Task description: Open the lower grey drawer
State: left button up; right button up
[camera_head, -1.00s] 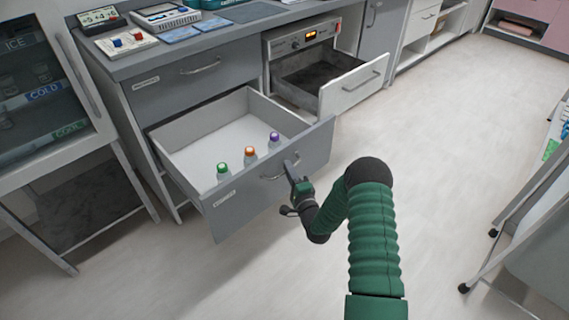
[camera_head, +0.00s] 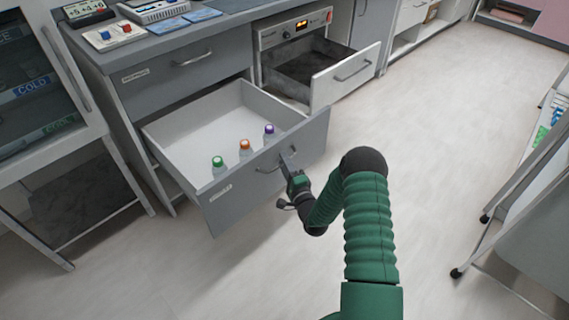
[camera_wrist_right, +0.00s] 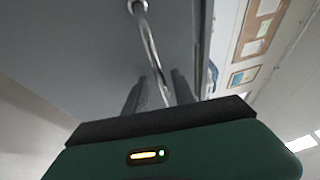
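The lower grey drawer (camera_head: 262,178) is pulled well out from the counter. Three capped bottles stand inside near its front: green-capped (camera_head: 218,165), orange-capped (camera_head: 245,148) and purple-capped (camera_head: 269,133). My right gripper (camera_head: 287,163) is at the drawer's bar handle. In the right wrist view the handle (camera_wrist_right: 146,35) runs down between the two fingers (camera_wrist_right: 157,92), against the grey drawer front. The fingers stand close on both sides of the bar; their tips are partly hidden in the head view. My left gripper is not in view.
The upper grey drawer (camera_head: 185,75) is shut. To the right, a white-fronted drawer (camera_head: 345,75) below a lit panel stands open. A glass-doored cabinet (camera_head: 45,90) is at the left, and a wheeled cart (camera_head: 520,215) at the right. The floor between is clear.

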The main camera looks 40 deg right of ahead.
jog(key=shift+s+a, duration=0.1)
jog(key=shift+s, duration=0.25)
jog(key=p+v, duration=0.4)
jog(key=v, duration=1.2)
jog(key=shift+f+p, duration=0.25)
jog(key=shift+p, duration=0.05)
